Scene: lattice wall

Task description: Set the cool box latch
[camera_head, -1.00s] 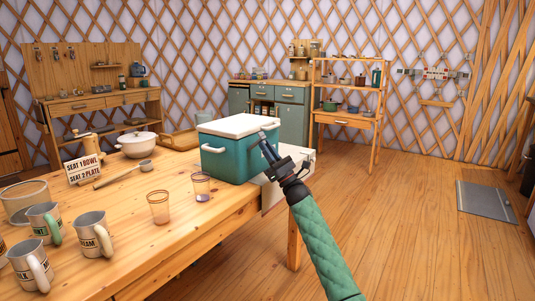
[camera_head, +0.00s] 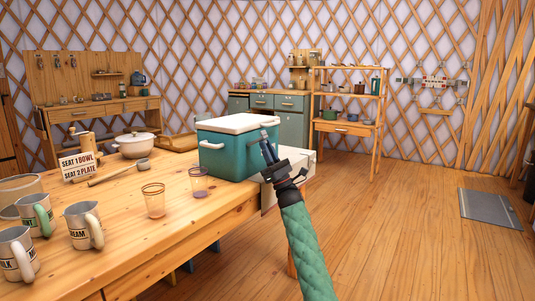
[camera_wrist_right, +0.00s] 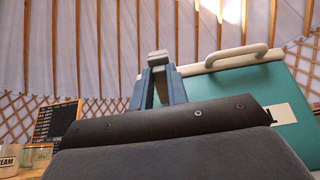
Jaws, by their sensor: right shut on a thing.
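The cool box (camera_head: 228,155) is teal with a white lid (camera_head: 240,123) and pale handles. It stands at the right end of the wooden table, and its lid looks down. My right gripper (camera_head: 266,140) is at the box's right front side. In the right wrist view its two blue fingers (camera_wrist_right: 160,80) are shut on a small grey piece (camera_wrist_right: 157,57), which may be the latch; I cannot tell for sure. The teal box wall (camera_wrist_right: 295,95) and a pale handle (camera_wrist_right: 240,57) show to the right of the fingers. My left gripper is not in view.
On the table (camera_head: 185,225) are two glasses (camera_head: 154,200), several labelled mugs (camera_head: 84,225), a lidded white pot (camera_head: 136,145) and a seat sign (camera_head: 78,166).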

